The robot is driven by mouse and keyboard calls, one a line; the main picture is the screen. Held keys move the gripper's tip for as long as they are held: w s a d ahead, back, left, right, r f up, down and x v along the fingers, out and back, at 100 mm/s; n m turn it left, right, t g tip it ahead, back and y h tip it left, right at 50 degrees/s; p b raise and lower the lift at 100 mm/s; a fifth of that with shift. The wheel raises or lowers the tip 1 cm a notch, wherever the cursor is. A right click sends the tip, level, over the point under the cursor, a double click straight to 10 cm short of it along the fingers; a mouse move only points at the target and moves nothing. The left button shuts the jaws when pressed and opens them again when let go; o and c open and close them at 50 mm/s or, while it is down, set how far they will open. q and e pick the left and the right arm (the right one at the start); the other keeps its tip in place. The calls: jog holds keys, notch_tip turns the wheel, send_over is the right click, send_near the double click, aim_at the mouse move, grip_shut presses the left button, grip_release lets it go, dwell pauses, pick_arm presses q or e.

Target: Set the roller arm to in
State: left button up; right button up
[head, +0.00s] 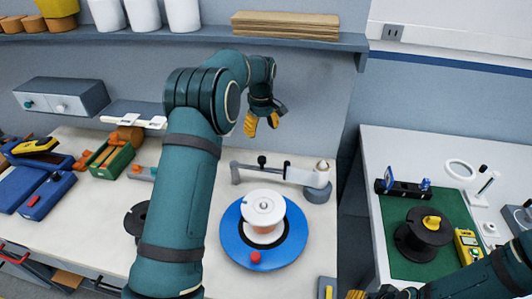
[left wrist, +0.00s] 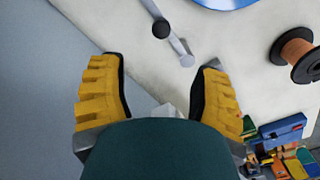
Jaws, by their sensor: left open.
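The roller arm (head: 274,171) is a light grey bar behind the blue turntable disc (head: 232,245). It runs from a small upright end at the left to a round grey post (head: 318,184) at the right. A black knob (head: 262,160) stands on the bar. In the left wrist view the bar (left wrist: 178,42) and its black knob (left wrist: 161,28) show at the top, beyond the fingers. My left gripper (head: 262,123) is open and empty, above and behind the bar. My right gripper (head: 368,294) is at the bottom edge, partly cut off, its jaws unclear.
A white spool (head: 263,208) sits on the blue disc, with a red knob (head: 255,257) near its front. A shelf (head: 210,37) crosses the wall above. My left arm covers part of the bench. Blue boxes (head: 47,195) and a green bin (head: 111,158) stand at left.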

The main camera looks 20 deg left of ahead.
aim_at(262, 158)
pick_arm(q)
notch_tip(262, 158, down, 13)
jog(key=shift+s+f, duration=0.15)
jog(key=shift+f, duration=0.05)
dwell(0.4)
grip_shut()
